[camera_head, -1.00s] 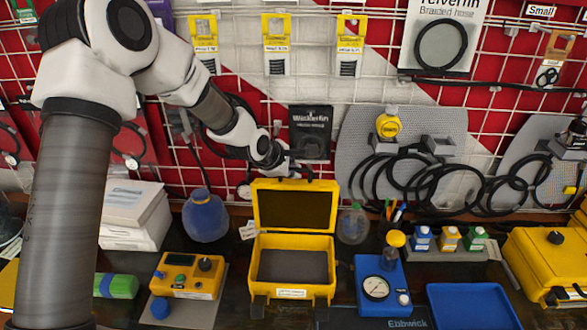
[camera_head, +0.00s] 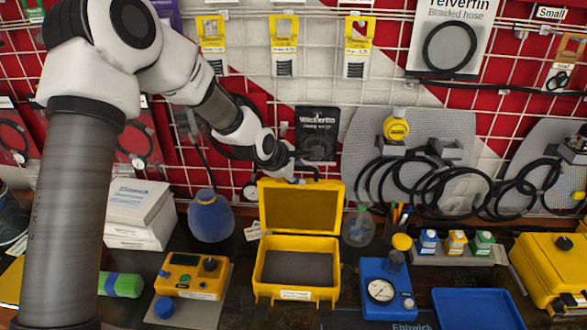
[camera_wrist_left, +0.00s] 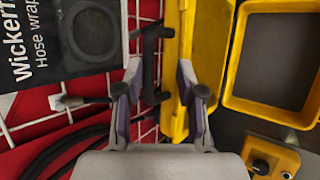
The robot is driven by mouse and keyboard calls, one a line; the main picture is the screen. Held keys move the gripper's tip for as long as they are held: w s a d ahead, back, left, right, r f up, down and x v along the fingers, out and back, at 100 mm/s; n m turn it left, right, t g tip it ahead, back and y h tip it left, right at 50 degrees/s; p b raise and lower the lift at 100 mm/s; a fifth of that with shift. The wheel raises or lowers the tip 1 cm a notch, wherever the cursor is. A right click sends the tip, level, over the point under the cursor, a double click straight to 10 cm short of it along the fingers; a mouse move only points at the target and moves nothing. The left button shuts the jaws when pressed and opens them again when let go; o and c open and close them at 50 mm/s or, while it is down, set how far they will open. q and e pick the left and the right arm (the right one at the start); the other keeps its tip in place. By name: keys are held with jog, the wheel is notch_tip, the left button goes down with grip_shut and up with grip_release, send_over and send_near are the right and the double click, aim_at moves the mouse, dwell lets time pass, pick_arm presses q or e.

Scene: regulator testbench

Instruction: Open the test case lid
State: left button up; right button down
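The yellow test case stands on the bench in the middle of the head view. Its base (camera_head: 297,293) is open and shows a dark inside. Its lid (camera_head: 336,207) is raised at the back, roughly upright. My left gripper (camera_head: 303,174) is at the lid's top edge, partly hidden by its own wrist. In the left wrist view the two fingers (camera_wrist_left: 158,92) are apart. A black handle (camera_wrist_left: 152,62) on the lid's edge shows between them, and the right finger overlaps the yellow lid (camera_wrist_left: 206,50). I cannot tell whether they touch. My right gripper is not in view.
A yellow box with knobs (camera_head: 190,275) stands left of the case, and a blue gauge unit (camera_head: 386,290) right of it. A round blue container (camera_head: 209,216) and a clear bottle (camera_head: 358,228) flank the lid. A grid wall with hanging packs (camera_head: 316,135) is close behind the gripper.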

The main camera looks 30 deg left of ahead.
pick_arm(q)
jog(key=v, duration=0.6)
jog(key=shift+s+r, duration=0.3)
